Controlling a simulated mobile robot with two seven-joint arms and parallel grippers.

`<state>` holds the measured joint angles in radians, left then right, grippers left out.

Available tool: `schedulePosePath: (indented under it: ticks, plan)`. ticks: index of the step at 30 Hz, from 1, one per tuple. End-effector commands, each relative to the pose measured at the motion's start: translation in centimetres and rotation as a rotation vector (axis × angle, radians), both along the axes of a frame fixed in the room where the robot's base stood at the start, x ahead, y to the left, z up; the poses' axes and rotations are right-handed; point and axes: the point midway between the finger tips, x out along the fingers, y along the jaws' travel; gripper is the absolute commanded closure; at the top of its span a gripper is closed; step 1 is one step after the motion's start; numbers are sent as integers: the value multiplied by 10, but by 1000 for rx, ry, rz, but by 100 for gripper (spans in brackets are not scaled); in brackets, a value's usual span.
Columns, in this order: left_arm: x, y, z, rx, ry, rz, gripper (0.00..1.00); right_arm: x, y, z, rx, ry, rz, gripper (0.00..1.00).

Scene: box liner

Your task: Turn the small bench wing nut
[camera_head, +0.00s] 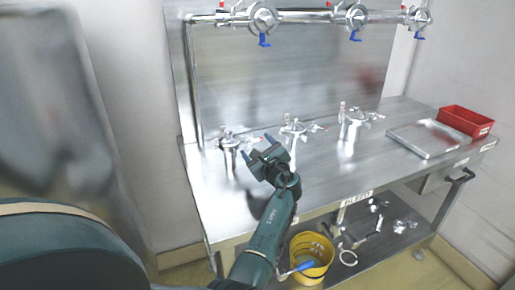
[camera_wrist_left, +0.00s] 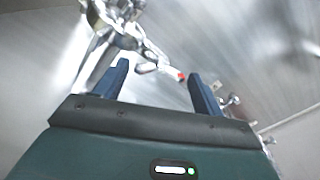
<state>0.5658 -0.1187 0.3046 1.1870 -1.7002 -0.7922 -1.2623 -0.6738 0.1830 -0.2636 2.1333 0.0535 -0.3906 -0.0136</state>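Three shiny metal fittings with clamps and wing-like handles stand on the steel bench (camera_head: 215,185): a left one (camera_head: 229,143), a middle one (camera_head: 294,129) and a right one (camera_head: 352,120). I cannot tell for sure which carries the small wing nut. My left gripper (camera_head: 259,145) is open over the bench, between the left and middle fittings. In the left wrist view the open fingers (camera_wrist_left: 158,75) point at a blurred metal fitting (camera_wrist_left: 112,25), whose red-tipped arm (camera_wrist_left: 165,68) shows between them, apparently ungripped. My right gripper is not in view.
A steel tray (camera_head: 428,137) and a red bin (camera_head: 465,121) occupy the bench's right end. A pipe with blue-handled valves (camera_head: 355,18) runs above. Below are a yellow bucket (camera_head: 312,258) and loose metal parts on the lower shelf. The bench's front middle is clear.

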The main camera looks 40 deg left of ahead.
Motion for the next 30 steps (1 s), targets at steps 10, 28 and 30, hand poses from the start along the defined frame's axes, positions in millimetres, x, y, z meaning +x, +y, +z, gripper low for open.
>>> schedulePosePath:
  ticks: [10,28,30]
  plan:
    - [0,0,0,0,0,0,59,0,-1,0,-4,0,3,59]
    - [0,0,-4,-80,-133,-1,67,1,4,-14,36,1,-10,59]
    - [0,0,-4,-109,-181,-1,67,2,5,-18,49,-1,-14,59]
